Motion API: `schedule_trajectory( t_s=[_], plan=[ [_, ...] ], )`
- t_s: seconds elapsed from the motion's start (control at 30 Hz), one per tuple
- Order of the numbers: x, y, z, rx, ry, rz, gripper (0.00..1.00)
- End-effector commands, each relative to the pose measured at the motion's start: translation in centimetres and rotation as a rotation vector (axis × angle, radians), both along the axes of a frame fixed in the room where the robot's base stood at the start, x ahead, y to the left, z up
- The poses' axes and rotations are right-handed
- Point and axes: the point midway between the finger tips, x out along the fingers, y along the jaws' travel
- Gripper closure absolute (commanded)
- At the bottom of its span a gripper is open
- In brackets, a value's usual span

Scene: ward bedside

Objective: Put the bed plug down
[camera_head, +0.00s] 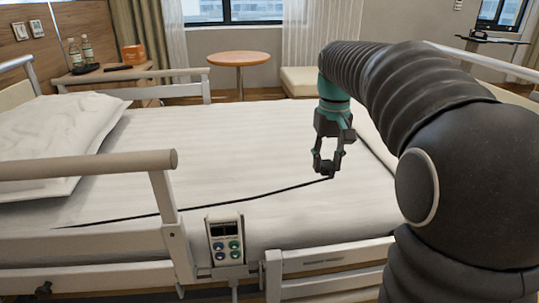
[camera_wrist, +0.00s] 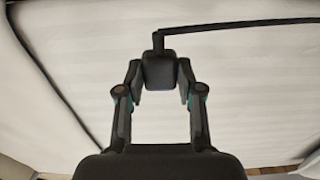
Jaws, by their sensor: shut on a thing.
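The bed plug (camera_wrist: 159,70) is a dark block with a black cable (camera_wrist: 240,26) leaving its far end. In the wrist view it sits between the fingertips of my gripper (camera_wrist: 160,78), which is shut on it. In the head view my gripper (camera_head: 327,166) points down over the white bed (camera_head: 250,140), right of its middle. The plug is small and dark at the fingertips there, and I cannot tell whether it touches the sheet. The cable (camera_head: 240,198) runs left from it across the mattress toward the near bed rail.
A near side rail (camera_head: 90,165) and a bed control panel (camera_head: 226,241) stand at the front edge. A pillow (camera_head: 55,140) lies at the left. A bedside cabinet with bottles (camera_head: 87,50) and a round table (camera_head: 238,60) stand behind.

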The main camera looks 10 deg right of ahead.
Motion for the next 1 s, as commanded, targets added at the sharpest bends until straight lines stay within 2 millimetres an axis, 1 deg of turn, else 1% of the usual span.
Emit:
schedule_trajectory(
  t_s=[0.03, 0.3, 0.5, 0.6, 0.77, 1.0],
  plan=[
    [0.8, 0.7, -0.8, 0.001, 0.004, 0.004, 1.00],
    [5.2, 4.0, -3.9, 0.000, 0.003, 0.008, 1.00],
    [7.6, 5.8, -5.6, 0.000, 0.001, 0.007, 1.00],
    [8.2, 6.2, -6.1, 0.000, 0.001, 0.006, 1.00],
    [8.3, 6.3, -6.9, 0.000, 0.001, 0.005, 1.00],
    [8.3, 6.3, -10.0, 0.000, 0.001, 0.005, 1.00]
  ],
)
